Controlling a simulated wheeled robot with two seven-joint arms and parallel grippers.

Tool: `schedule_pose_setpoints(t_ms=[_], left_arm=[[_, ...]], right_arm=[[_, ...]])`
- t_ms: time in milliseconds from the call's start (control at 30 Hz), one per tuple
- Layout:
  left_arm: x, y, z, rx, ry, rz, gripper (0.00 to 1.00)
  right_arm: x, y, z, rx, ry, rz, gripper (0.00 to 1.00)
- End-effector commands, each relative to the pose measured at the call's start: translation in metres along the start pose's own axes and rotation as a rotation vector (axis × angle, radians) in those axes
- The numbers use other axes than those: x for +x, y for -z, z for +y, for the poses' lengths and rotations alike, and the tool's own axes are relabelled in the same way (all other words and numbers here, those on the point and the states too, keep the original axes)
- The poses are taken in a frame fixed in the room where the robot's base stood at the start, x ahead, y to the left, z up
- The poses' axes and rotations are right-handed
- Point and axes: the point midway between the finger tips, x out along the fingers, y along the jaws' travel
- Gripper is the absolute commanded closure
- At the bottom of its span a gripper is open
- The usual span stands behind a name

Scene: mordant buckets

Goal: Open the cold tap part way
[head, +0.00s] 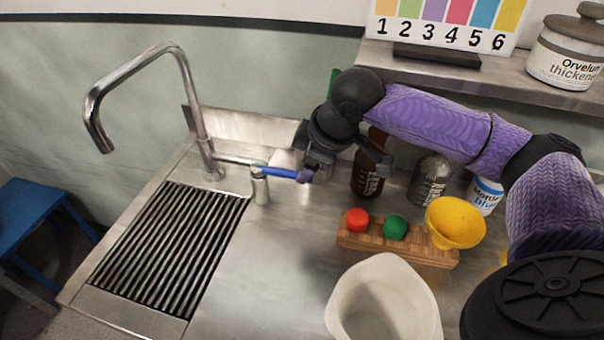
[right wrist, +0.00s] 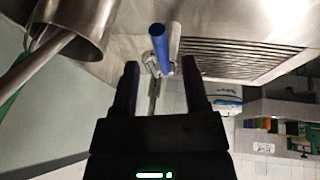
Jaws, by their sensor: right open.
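The tap is a steel swan-neck spout (head: 190,100) at the back left of the counter, beside the drain grate. A bright blue lever (head: 283,173) sticks out to the right from a short steel post (head: 260,187) next to the spout. My right gripper (head: 309,172) is at the lever's free end. In the right wrist view its two dark fingers are open, and the blue lever (right wrist: 163,45) lies in line with the gap between them. I cannot tell whether a finger touches it. My left gripper is not in view.
A wooden block (head: 360,241) with a red and a green knob and a yellow funnel (head: 455,222) stand right of the lever. A white tub (head: 384,300) is in front. Brown and clear bottles stand behind. A slotted drain grate (head: 170,250) is at left. A shelf (head: 440,62) runs above.

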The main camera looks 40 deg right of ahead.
Motion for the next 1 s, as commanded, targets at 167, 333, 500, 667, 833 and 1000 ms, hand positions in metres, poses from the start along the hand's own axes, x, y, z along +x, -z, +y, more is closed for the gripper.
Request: schedule_pose_setpoints(t_ms=[167,333,500,667,833,1000], left_arm=[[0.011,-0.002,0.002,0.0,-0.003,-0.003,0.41],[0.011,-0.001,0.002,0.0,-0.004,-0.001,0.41],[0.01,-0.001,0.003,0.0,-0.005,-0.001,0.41],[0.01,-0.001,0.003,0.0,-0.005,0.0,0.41],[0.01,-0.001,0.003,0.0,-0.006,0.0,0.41],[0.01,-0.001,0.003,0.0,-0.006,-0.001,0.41]], right_arm=[[0.027,-0.001,0.0,-0.001,0.0,-0.001,0.42],[0.029,0.0,0.0,-0.001,-0.001,0.0,0.42],[0.029,0.0,0.0,-0.001,-0.001,0.0,0.52],[0.029,0.0,0.0,-0.001,-0.001,0.0,0.86],[0.029,0.0,0.0,-0.001,-0.001,0.0,1.0],[0.029,0.0,0.0,-0.001,-0.001,-0.001,1.0]])
